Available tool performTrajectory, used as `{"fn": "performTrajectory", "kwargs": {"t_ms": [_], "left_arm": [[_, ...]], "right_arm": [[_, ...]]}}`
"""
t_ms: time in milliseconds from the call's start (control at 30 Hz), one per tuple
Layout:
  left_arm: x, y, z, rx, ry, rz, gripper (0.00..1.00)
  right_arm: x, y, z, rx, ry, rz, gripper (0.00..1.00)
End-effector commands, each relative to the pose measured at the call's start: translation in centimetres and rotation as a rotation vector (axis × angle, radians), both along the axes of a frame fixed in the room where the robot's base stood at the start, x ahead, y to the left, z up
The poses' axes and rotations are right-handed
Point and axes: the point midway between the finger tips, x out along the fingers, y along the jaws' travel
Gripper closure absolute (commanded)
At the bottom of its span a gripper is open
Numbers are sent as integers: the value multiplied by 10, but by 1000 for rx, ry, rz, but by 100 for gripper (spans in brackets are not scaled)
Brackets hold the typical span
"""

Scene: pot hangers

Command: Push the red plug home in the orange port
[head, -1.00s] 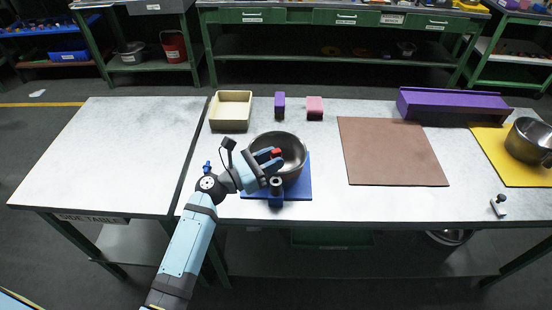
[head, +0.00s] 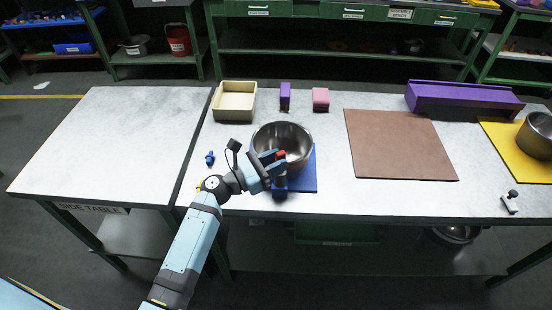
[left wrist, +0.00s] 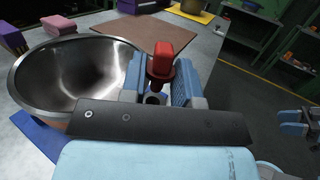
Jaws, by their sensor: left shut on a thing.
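The red plug (left wrist: 162,58) stands up between the fingers of my left gripper (left wrist: 165,85), which is shut on it. It has a wider, dark red collar, with a dark round part below. In the head view the left gripper (head: 273,170) and the red plug (head: 281,155) are over the front edge of the metal bowl (head: 268,133). I cannot make out an orange port; the fingers and wrist hide what lies below the plug. My right gripper (left wrist: 293,124) shows small at the right edge of the wrist view, its fingers apart and empty.
The bowl stands on a blue mat (head: 308,178). A blue block (head: 280,192) is at the mat's front edge. A small blue piece (head: 209,158) lies left of the arm. A cream tray (head: 221,116), purple block (head: 285,97) and pink block (head: 321,100) are behind. A brown mat (head: 398,145) lies right.

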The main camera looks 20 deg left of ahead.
Motion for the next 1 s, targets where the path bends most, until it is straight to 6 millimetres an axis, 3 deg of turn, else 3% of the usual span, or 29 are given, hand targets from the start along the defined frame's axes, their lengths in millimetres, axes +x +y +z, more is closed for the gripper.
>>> {"fn": "performTrajectory", "kwargs": {"t_ms": [167,1000], "left_arm": [[0,0,-11,1,-1,0,93],[0,0,-11,-1,1,0,93]], "right_arm": [[2,1,-5,8,3,-5,57],[2,3,-2,12,6,-4,57]]}}
